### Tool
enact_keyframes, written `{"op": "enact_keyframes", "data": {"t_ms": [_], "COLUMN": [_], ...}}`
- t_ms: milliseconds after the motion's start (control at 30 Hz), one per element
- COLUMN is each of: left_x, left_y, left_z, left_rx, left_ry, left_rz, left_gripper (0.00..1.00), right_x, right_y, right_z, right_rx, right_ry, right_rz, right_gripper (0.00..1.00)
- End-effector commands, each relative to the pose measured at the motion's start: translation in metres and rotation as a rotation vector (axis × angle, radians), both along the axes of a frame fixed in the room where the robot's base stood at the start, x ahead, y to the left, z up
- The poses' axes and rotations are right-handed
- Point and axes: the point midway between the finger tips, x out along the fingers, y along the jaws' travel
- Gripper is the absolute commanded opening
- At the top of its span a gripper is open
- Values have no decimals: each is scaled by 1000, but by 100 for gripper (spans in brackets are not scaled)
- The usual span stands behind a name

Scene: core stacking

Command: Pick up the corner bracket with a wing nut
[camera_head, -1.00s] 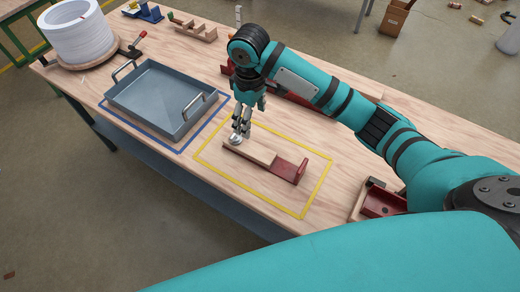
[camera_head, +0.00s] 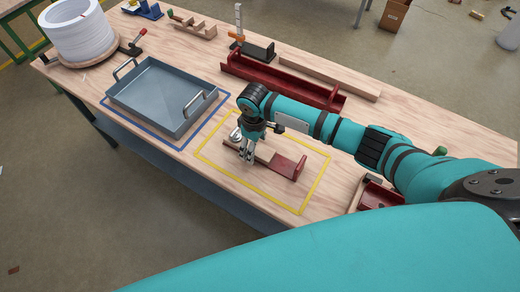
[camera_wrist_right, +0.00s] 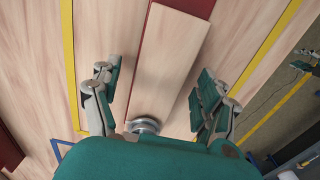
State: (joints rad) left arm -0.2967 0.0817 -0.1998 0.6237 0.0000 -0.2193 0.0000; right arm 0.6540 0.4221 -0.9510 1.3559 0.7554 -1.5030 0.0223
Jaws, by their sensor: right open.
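Inside the yellow outline a red angled piece (camera_head: 291,167) with an upturned end lies under a pale wooden strip (camera_wrist_right: 163,75). My right gripper (camera_head: 246,158) points down over the strip near that end. In the right wrist view the open fingers (camera_wrist_right: 157,95) stand on either side of the strip with nothing between them gripped. My left gripper is not in view.
A grey metal tray (camera_head: 140,105) with two handles stands in the blue outline (camera_head: 180,146) to the left. A long red rail (camera_head: 285,88) and a wooden bar (camera_head: 330,79) lie behind. A white spool (camera_head: 78,38) stands at far left. Another red part (camera_head: 378,198) is at right.

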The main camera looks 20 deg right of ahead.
Motion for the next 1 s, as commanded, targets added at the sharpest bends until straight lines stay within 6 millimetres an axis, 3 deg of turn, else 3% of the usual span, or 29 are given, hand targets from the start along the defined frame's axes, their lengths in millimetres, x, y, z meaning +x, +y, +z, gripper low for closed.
{"op": "enact_keyframes", "data": {"t_ms": [300, 900, 1000], "left_x": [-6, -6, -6], "left_y": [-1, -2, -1], "left_z": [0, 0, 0], "left_rx": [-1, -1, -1], "left_ry": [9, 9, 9], "left_rz": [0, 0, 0], "left_gripper": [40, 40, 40], "right_x": [0, -1, 0], "right_y": [0, -1, 0], "right_z": [-8, -8, -8], "right_rx": [-1, -2, -1], "right_ry": [-1, 1, -1], "right_rz": [0, 0, 0], "right_gripper": [77, 0, 0]}}
